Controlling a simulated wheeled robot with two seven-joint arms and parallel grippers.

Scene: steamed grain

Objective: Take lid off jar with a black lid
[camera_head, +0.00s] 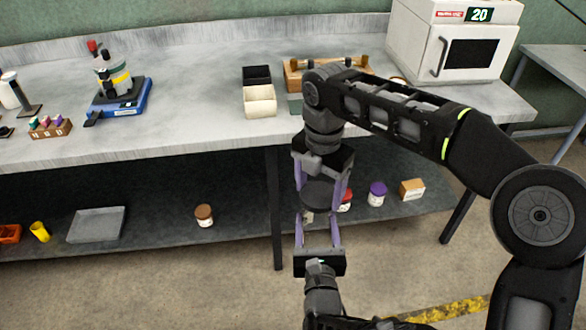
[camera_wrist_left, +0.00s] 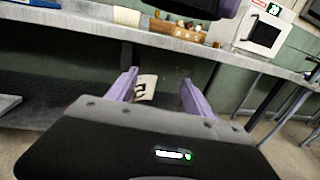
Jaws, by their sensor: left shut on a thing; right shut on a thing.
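The black lid (camera_head: 318,194) is between the purple fingers of my right gripper (camera_head: 321,188), which points down from above and is shut on it. My left gripper (camera_head: 318,220) points up from below and is shut on the jar (camera_head: 308,217), mostly hidden by the fingers and lid. In the left wrist view, a pale label marked 2 (camera_wrist_left: 146,88) shows between my left gripper's fingers (camera_wrist_left: 158,85). A dark rounded thing, likely the lid (camera_wrist_left: 195,6), is at that view's top edge, with background visible below it. I cannot tell whether lid and jar touch.
The grey bench (camera_head: 190,130) stands behind both grippers, with open bins (camera_head: 260,104), a blue-based device (camera_head: 120,100) and a white oven (camera_head: 455,45). On the lower shelf are a brown-lidded jar (camera_head: 204,216), a purple-lidded jar (camera_head: 377,193) and a grey tray (camera_head: 97,225). Floor in front is clear.

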